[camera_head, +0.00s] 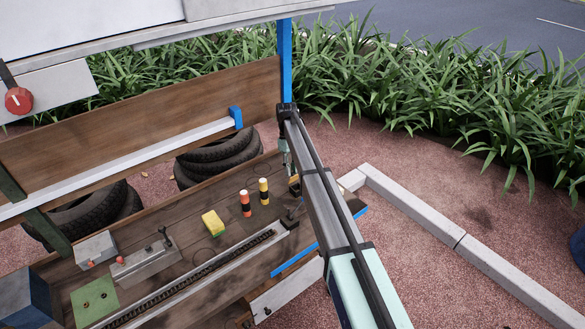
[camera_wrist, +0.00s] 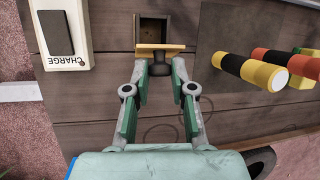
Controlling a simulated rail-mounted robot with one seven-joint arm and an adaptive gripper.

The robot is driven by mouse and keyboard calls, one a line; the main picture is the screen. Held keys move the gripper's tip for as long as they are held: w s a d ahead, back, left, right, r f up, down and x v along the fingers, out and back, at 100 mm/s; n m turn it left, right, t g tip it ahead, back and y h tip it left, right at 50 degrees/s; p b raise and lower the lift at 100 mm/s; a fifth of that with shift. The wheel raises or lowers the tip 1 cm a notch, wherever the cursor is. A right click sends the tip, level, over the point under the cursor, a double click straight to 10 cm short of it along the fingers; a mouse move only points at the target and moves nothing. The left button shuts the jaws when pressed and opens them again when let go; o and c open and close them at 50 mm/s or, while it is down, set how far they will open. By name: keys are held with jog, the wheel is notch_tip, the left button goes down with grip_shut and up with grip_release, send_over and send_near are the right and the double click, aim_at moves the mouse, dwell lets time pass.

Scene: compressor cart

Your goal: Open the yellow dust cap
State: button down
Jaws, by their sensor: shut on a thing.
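In the wrist view the yellow dust cap (camera_wrist: 160,47) shows edge-on as a thin yellow-orange strip with a black knob (camera_wrist: 160,67) on its near side. My gripper (camera_wrist: 161,72) has its fingers on both sides of the knob, shut on it. Just beyond the cap is a square recess (camera_wrist: 152,28) in the wooden board, with its inside visible. The cap stands clear of most of that opening; its hinge cannot be made out. In the head view my gripper (camera_head: 286,163) is at the far right end of the bench, and the cap is too small to tell there.
A white box marked CHARGE (camera_wrist: 60,35) is left of the recess. Banded cylinders, one yellow and black (camera_wrist: 250,73), are close on the right; they stand on the bench (camera_head: 190,205) in the head view. A yellow-green block (camera_head: 213,223) and a chain track lie nearer.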

jog(key=shift+w+a+g+h+p, duration=0.35)
jog(key=shift+g+h+p, duration=0.3)
jog(key=shift+p, duration=1.65)
jog(key=shift+f+p, duration=0.2)
jog(key=shift+p, duration=0.5)
jog(key=shift+f+g, duration=0.15)
jog(key=shift+g, duration=0.1)
jog(key=c, duration=1)
grip_release()
jog(key=shift+a, duration=0.1)
jog(key=shift+s+d+f+b, duration=0.1)
jog(key=shift+d+b, duration=0.1)
jog(key=shift+b, duration=1.3)
